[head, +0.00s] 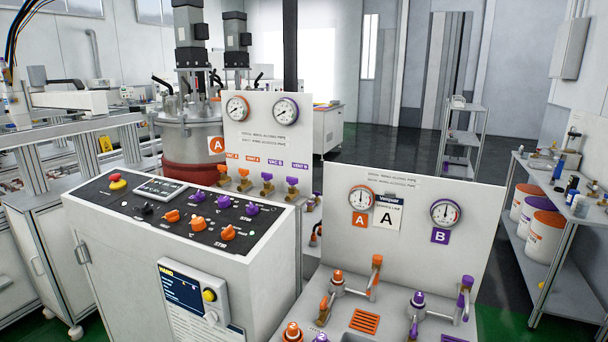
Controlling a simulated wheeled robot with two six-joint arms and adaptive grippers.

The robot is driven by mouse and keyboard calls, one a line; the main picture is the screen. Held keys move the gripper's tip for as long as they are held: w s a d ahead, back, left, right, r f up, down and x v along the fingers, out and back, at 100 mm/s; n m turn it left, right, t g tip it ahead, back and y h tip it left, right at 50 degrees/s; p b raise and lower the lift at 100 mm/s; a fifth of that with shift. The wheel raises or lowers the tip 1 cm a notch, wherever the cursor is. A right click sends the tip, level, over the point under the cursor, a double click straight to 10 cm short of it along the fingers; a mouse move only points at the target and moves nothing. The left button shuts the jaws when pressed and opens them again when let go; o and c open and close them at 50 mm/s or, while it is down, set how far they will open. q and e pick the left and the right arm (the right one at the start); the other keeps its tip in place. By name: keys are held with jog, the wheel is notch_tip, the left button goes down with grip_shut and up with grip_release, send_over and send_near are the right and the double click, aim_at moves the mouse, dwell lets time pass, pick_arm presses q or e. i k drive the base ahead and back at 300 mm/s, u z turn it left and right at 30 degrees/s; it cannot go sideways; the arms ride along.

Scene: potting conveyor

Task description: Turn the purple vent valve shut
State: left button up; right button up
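A small upright panel (250,125) at the middle back carries a row of small valves along its lower part. The one at the right end (292,184), under a purple label that reads VENT B, has a purple top and a brass-coloured body. The similar valve beside it (267,181), under VAC B, also has a purple top. Whether the vent valve is open or shut is too small to tell. Neither of my grippers is in view.
A control console (240,255) with orange and purple knobs stands in front of that panel. A larger panel (470,200) with two gauges stands at right, with orange and purple fittings (417,302) below it. A shelf with tubs (545,235) is far right.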

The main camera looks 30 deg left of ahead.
aim_at(291, 180)
jog(key=i, duration=0.45)
jog(key=u, duration=0.75)
